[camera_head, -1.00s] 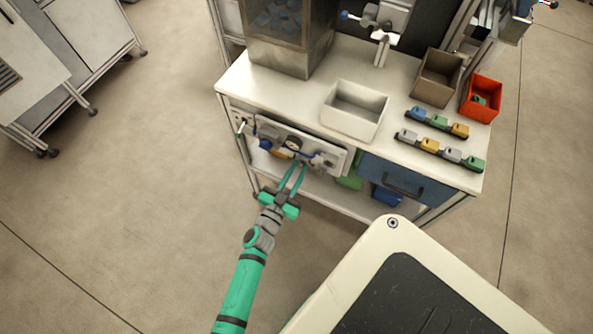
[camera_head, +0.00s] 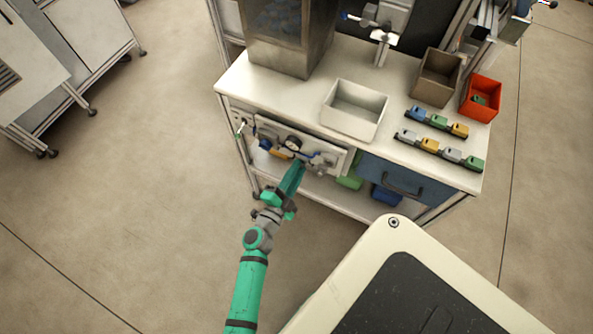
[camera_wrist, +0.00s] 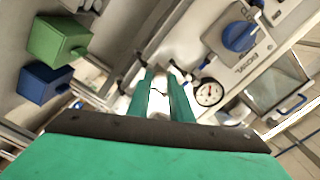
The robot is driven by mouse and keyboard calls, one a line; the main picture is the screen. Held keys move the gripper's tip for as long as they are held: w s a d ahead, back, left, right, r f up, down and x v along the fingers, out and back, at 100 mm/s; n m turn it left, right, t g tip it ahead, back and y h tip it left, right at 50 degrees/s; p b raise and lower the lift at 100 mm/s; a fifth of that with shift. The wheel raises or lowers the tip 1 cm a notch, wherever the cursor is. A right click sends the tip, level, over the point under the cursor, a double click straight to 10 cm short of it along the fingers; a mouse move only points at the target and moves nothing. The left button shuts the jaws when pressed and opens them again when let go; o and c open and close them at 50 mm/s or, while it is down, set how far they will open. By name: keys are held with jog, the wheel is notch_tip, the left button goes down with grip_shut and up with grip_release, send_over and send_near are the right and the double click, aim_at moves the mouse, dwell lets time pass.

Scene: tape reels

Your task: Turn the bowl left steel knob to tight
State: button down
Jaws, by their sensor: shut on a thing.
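The bowl panel (camera_head: 333,155) is a pale plate under the front edge of the workbench; it also shows in the wrist view (camera_wrist: 225,92), with the label BOWL.
Beside the fingertips is a round gauge (camera_wrist: 209,92), also in the head view (camera_head: 293,144). A blue knob (camera_wrist: 238,36) sits further along the panel. Green (camera_wrist: 58,40) and blue (camera_wrist: 44,83) bins are on the other side. A blue drawer (camera_head: 410,183) is at right.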

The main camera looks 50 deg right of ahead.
jog(key=shift+m, duration=1.5)
jog(key=shift+s, duration=0.1)
jog(key=c, duration=1.6)
grip_release()
jog(key=v, duration=1)
jog(key=shift+a, duration=0.4)
